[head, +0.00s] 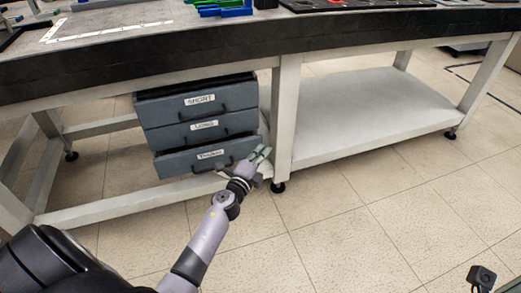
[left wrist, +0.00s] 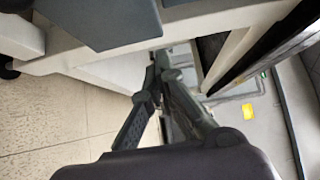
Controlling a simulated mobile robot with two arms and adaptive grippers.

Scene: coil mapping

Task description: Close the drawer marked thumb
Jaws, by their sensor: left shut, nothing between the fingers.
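The thumb drawer (head: 185,164) is the bottom one of three grey drawers under the table. Its label reads "THUMB". It stands out from the unit, with a dark gap above its front. My left gripper (head: 262,153) is shut and empty at the drawer's right end, close to the table leg; I cannot tell whether it touches the drawer. In the left wrist view the gripper (left wrist: 157,62) points forward, below and right of a flat grey panel (left wrist: 100,20) that looks like a drawer front. My right gripper is not in view.
Above are the drawers marked short (head: 170,109) and long (head: 170,134); a dark gap shows above the short one. A white table leg (head: 284,120) stands just right of the unit. A low white shelf (head: 365,110) lies farther right. The tiled floor in front is clear.

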